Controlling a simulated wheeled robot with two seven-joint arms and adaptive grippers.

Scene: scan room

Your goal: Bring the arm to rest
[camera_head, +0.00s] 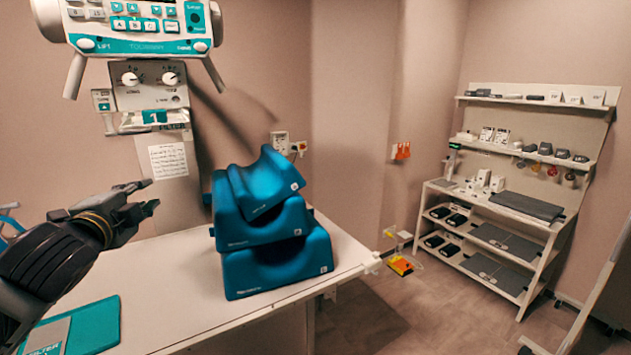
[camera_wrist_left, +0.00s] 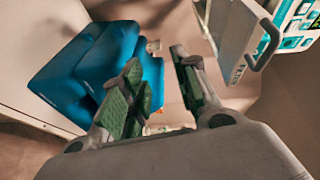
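My left gripper (camera_head: 148,196) comes in from the left in the head view. It is raised above the white table (camera_head: 172,280), left of the stack of blue cushions. Its fingers are apart with nothing between them. In the left wrist view the gripper (camera_wrist_left: 160,85) shows two green-padded fingers with a gap between. The blue head-rest cushions (camera_head: 275,272) are stacked on the table, the upper ones tilted; they also show behind the fingers in the left wrist view (camera_wrist_left: 72,75). My right gripper is not in view.
A scanner column with a teal-and-white control panel (camera_head: 145,46) stands behind the table. A teal folder-like item (camera_head: 97,325) lies at the table's near left. Shelves (camera_head: 540,225) with small items stand at the right. A yellow-orange object (camera_head: 401,266) is on the floor.

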